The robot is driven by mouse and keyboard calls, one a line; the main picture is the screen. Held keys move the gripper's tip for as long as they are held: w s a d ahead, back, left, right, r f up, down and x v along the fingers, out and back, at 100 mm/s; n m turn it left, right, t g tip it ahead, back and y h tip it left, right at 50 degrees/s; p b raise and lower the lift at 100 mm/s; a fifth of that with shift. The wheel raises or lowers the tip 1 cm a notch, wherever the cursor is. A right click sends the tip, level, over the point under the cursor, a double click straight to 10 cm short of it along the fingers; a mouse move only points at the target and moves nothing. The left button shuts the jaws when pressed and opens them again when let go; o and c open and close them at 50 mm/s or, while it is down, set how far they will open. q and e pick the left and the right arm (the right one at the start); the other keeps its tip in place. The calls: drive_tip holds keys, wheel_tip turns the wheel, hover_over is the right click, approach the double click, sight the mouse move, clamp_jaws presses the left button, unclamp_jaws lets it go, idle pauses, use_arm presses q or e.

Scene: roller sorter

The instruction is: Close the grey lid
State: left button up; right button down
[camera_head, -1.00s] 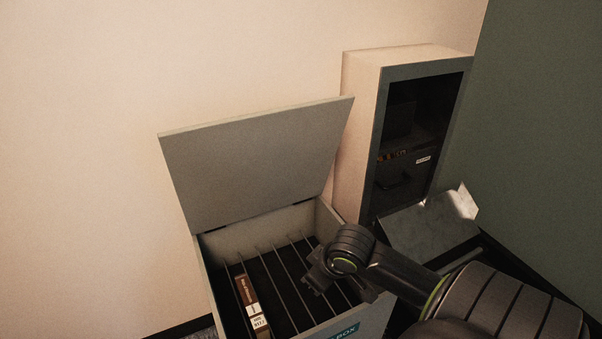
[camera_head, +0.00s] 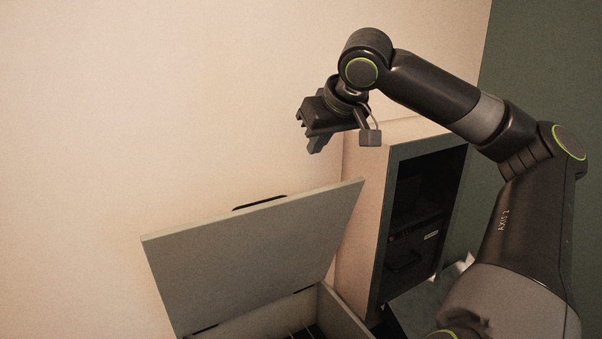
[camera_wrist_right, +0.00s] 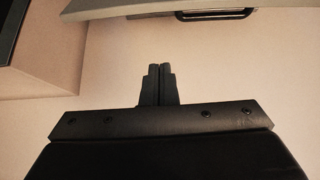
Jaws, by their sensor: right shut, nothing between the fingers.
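The grey lid (camera_head: 255,255) stands open, tilted up and back toward the wall, hinged on the grey box (camera_head: 342,312) below it. A dark handle (camera_head: 260,202) shows at the lid's top edge, on its far side. My right gripper (camera_head: 318,143) is above the lid, near the wall and apart from the lid. In the right wrist view its fingers (camera_wrist_right: 157,84) are together with nothing between them. That view also shows the lid's edge (camera_wrist_right: 140,8) and its dark handle (camera_wrist_right: 216,14) at the top. My left gripper is not in view.
A tall cabinet (camera_head: 362,215) with a dark open front stands right of the box, close to the lid's right side. The pale wall (camera_head: 80,130) is behind. The space left of the lid is clear.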

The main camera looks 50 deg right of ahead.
sight(311, 192)
drive_tip(key=x, duration=0.3)
drive_tip(key=s+x, duration=0.1)
drive_tip(key=x, duration=0.2)
drive_tip(key=f+x, duration=0.1)
drive_tip(key=x, duration=0.1)
drive_tip(key=shift+f+b, duration=0.4)
drive_tip(key=shift+s+a+b, duration=0.1)
drive_tip(key=shift+s+b, duration=0.1)
drive_tip(key=shift+b, duration=0.45)
drive_tip(key=shift+s+f+b, duration=0.1)
drive_tip(key=shift+s+b, duration=0.15)
drive_tip(key=shift+b, duration=0.25)
drive_tip(key=shift+s+a+b, duration=0.15)
drive_tip(key=shift+s+b, duration=0.1)
drive_tip(key=shift+b, duration=0.35)
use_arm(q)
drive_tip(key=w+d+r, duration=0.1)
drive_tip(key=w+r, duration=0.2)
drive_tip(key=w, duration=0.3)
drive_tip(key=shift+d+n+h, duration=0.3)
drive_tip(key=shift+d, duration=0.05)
use_arm(e)
drive_tip(key=shift+s+a, duration=0.1)
drive_tip(key=shift+s, duration=0.05)
drive_tip(key=shift+f, duration=0.1)
